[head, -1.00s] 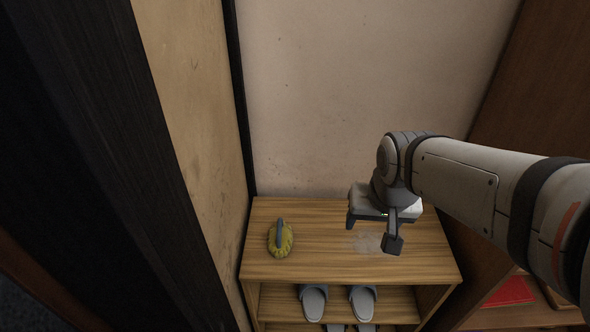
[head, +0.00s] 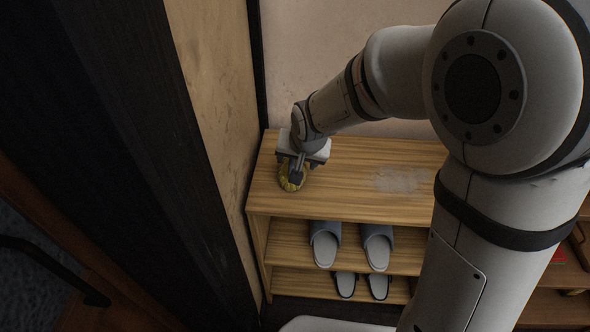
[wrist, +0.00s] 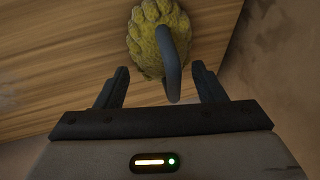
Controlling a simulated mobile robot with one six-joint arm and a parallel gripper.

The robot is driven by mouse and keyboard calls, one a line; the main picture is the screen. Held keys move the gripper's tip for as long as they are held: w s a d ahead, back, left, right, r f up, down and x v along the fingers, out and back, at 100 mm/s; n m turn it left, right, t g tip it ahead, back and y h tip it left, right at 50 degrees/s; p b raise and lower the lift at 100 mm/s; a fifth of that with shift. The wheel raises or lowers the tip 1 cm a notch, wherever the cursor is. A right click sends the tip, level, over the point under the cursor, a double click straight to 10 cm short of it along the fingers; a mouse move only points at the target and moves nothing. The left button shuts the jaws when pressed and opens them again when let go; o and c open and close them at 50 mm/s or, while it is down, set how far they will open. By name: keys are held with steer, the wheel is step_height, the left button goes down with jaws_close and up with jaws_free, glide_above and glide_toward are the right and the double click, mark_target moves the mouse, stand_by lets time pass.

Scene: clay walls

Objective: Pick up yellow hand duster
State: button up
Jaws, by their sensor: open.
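The yellow hand duster (head: 291,178) lies on the left end of the wooden shelf top (head: 350,180). It is oval and bumpy with a grey curved handle. In the head view my gripper (head: 294,168) is over it and hides part of it. In the wrist view the duster (wrist: 146,42) shows ahead of my gripper (wrist: 160,84), and its grey handle (wrist: 172,65) reaches back between the two open fingers. The fingers stand apart on either side of the handle's end. I cannot tell whether either finger touches it.
A pale dusty patch (head: 400,180) lies on the shelf top to the right. Grey slippers (head: 325,245) stand on the shelf below, with more footwear lower down. A clay wall (head: 215,95) rises close on the left, and another stands behind the shelf.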

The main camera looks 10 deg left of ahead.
steer(key=shift+x, duration=0.9)
steer(key=shift+c, duration=0.2)
steer(key=c, duration=0.7)
step_height(320, 180, up, 10)
steer(key=p, duration=0.2)
steer(key=o, duration=0.5)
steer(key=shift+c, duration=0.2)
steer(key=c, duration=0.4)
steer(key=shift+o, duration=0.2)
